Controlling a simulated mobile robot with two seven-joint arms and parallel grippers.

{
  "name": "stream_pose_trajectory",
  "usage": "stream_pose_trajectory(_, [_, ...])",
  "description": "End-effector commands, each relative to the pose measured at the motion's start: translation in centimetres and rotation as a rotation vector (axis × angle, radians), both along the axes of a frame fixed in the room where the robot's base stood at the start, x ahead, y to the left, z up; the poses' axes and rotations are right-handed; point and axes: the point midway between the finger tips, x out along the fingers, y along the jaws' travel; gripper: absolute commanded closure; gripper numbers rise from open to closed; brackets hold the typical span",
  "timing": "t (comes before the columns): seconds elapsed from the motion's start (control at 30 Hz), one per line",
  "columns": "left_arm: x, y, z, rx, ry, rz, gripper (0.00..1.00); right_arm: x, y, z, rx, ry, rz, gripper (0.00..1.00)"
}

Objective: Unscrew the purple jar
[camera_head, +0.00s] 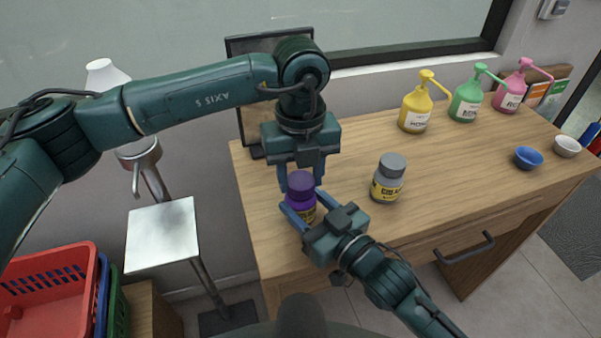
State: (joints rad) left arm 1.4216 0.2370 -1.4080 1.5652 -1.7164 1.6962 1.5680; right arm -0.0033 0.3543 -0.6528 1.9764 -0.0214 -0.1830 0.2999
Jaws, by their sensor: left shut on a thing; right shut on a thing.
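The purple jar (301,204) stands upright near the left front of the wooden counter, with a dark body, a yellowish label and a purple lid (299,182). My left gripper (300,180) points down from above, with its two fingers shut on the lid from either side. My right gripper (304,207) reaches in from the front right, with its fingers shut around the jar's body below the lid. The fingers hide part of the jar and its label. The lid sits on the jar; I cannot tell how tightly.
A grey jar with a yellow label (387,178) stands close right of my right gripper. Yellow (415,108), green (467,101) and pink (510,92) pump bottles line the back. Blue (528,157) and white (566,146) bowls sit far right. A monitor (237,48) stands behind my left arm.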

Motion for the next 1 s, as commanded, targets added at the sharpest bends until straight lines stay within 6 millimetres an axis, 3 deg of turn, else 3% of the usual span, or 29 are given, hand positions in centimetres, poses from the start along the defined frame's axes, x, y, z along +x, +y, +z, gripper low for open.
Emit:
stream_pose_trajectory(0.1, [-0.03, -0.04, 0.03, -0.001, 0.0, 0.229, 0.84, 0.01, -0.02, -0.07, -0.001, 0.002, -0.001, 1.0])
stream_pose_trajectory(0.3, [-0.02, -0.03, 0.06, 0.0, 0.0, 0.46, 0.84, 0.01, -0.01, -0.07, -0.001, 0.002, 0.0, 1.0])
stream_pose_trajectory(1.0, [0.0, -0.02, 0.22, 0.0, 0.0, 0.452, 0.84, 0.0, 0.0, -0.06, -0.001, 0.002, 0.0, 1.0])
